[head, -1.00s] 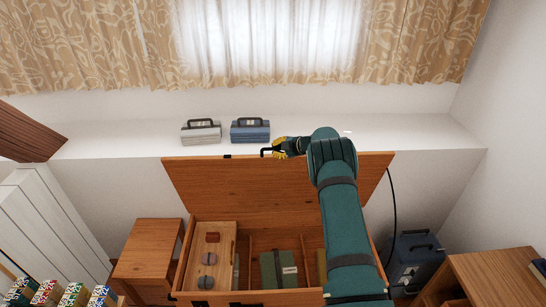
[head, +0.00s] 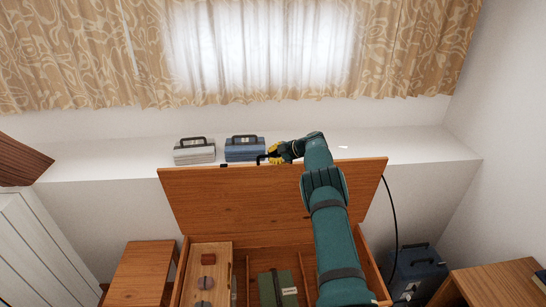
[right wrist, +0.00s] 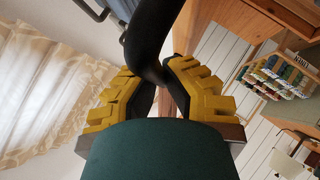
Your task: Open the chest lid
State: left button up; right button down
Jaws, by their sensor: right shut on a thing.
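The chest's wooden lid (head: 230,200) stands raised, roughly upright, behind the open chest (head: 370,262). Its top edge is close to the white ledge. My right gripper (head: 266,157) is at the lid's top edge, left of its middle, shut on a black handle (head: 260,160). In the right wrist view the yellow-padded fingers (right wrist: 160,88) close around the dark curved handle (right wrist: 152,40). My green right arm crosses in front of the lid's right part and hides some of the chest. My left gripper is not in view.
Inside the chest are a wooden tray (head: 222,255) and a green box (head: 290,291). A grey case (head: 194,153) and a blue case (head: 245,150) stand on the ledge (head: 420,150) behind the lid. Wooden furniture stands left (head: 143,265) and right (head: 500,281).

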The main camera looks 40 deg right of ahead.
jog(key=shift+s+f, duration=0.15)
jog(key=shift+f, duration=0.3)
jog(key=c, duration=1.3)
grip_release()
jog(key=o, duration=0.3)
jog(key=shift+w+d, duration=0.1)
jog(key=shift+w, duration=0.15)
jog(key=shift+s+r, duration=0.1)
jog(key=shift+r, duration=0.15)
jog(key=shift+s+d+r, duration=0.2)
jog(key=shift+s+r, duration=0.05)
jog(key=shift+s, duration=0.05)
jog(key=v, duration=1.1)
